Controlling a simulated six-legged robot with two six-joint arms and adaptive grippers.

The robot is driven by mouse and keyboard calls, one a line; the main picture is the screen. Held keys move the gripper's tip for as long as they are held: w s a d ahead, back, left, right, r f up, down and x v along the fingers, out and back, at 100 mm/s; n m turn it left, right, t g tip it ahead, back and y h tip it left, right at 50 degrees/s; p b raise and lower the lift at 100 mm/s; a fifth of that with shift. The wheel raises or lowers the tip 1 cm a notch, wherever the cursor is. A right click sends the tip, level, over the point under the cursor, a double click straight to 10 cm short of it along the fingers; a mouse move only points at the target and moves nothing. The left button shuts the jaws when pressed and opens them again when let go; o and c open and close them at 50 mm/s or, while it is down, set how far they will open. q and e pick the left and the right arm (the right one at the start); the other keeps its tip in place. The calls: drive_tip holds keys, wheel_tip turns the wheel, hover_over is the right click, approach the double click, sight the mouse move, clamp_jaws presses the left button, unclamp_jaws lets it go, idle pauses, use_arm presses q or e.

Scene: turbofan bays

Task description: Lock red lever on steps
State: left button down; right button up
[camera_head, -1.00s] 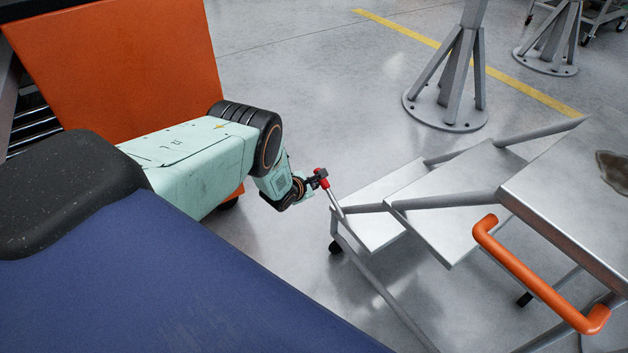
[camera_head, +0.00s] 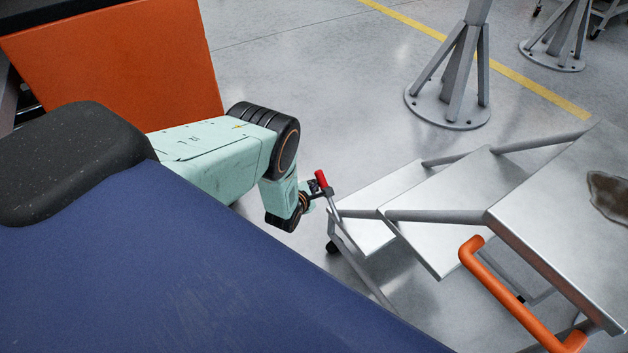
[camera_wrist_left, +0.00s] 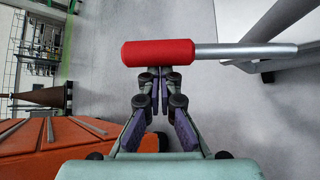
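The red lever (camera_head: 321,178) has a red grip on a thin grey rod at the lower end of the metal steps (camera_head: 433,257). In the head view it stands tilted, its top leaning left. My left gripper (camera_head: 316,189) is at the lever, just below and left of the red grip. In the left wrist view the red grip (camera_wrist_left: 158,52) lies across the picture, its rod running right. My left fingers (camera_wrist_left: 159,76) look closed together, with their tips at the middle of the grip. The grip hides the tips, so contact is unclear. My right gripper is out of view.
An orange handrail (camera_head: 515,295) is on the near side of the steps. A grey stand (camera_head: 458,80) is behind them, with open floor between. An orange panel (camera_head: 120,60) is at the upper left. A yellow line (camera_head: 500,72) crosses the floor.

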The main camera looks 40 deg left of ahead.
use_arm(q)
drive_tip(key=d+r, duration=0.1)
drive_tip(key=d+r+m+t+y, duration=0.1)
drive_tip(key=shift+s+d+r, duration=0.15)
drive_tip(key=shift+s+d, duration=0.15)
drive_tip(key=shift+s+d+r+m+t+y, duration=0.1)
drive_tip(key=shift+s+d+m+t+y, duration=0.05)
drive_tip(key=shift+d+m+t+y, duration=0.2)
drive_tip(key=s+d+r+m+t+y, duration=0.2)
drive_tip(key=d, duration=0.3)
drive_tip(key=shift+s+d+t+b, duration=0.3)
drive_tip(key=shift+d+t+b, duration=0.05)
drive_tip(key=shift+d+b, duration=0.1)
drive_tip(key=shift+d+f+m, duration=0.15)
drive_tip(key=shift+m, duration=0.2)
